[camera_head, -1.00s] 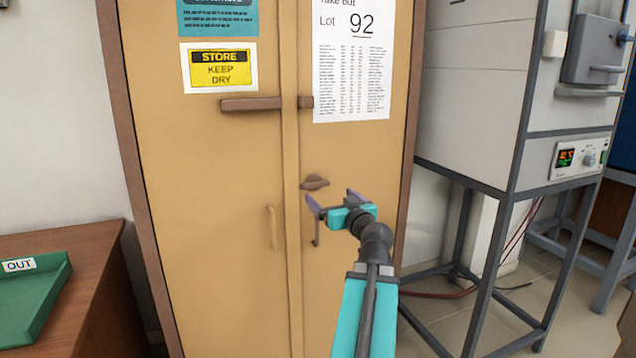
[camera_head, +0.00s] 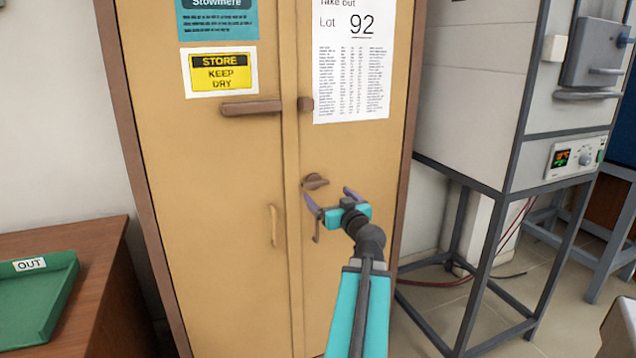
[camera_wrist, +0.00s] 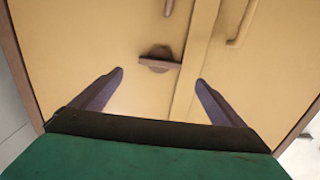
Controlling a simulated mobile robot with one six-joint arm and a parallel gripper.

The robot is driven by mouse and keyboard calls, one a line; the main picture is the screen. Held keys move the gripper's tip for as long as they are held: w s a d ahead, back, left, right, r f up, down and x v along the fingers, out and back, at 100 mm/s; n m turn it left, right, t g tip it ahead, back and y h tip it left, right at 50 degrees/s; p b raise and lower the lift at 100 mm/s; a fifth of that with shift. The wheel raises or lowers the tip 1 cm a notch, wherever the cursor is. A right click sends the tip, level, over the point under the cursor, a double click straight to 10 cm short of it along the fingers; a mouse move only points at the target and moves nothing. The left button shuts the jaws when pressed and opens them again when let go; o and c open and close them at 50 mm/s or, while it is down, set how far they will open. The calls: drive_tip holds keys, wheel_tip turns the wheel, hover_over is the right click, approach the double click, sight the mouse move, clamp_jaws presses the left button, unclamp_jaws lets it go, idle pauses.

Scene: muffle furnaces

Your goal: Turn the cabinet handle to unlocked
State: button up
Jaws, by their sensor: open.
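The tan two-door cabinet (camera_head: 220,200) stands upright with its doors shut. Its small brown turn handle (camera_head: 315,181) is on the right door near the seam, and lies roughly crosswise. My gripper (camera_head: 329,196) is open and empty, just below and in front of that handle in the head view. In the wrist view the turn handle (camera_wrist: 160,63) lies ahead, between the lines of the two fingers (camera_wrist: 159,78). The fingers do not appear to touch it; the exact gap in depth is hard to tell.
A brown bar (camera_head: 250,108) crosses the left door higher up, with a brown catch (camera_head: 305,103) beside it. A thin pull handle (camera_head: 273,225) is on the left door. A furnace on a metal stand (camera_head: 478,240) is at right, a green OUT tray (camera_head: 55,290) at left.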

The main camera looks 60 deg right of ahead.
sight(316, 184)
drive_tip(key=shift+w+r, duration=0.1)
drive_tip(key=shift+r, duration=0.05)
drive_tip(key=shift+p+x, duration=0.85)
drive_tip(key=shift+x, duration=3.35)
drive_tip(key=shift+c, duration=0.5)
drive_tip(key=c, duration=0.9)
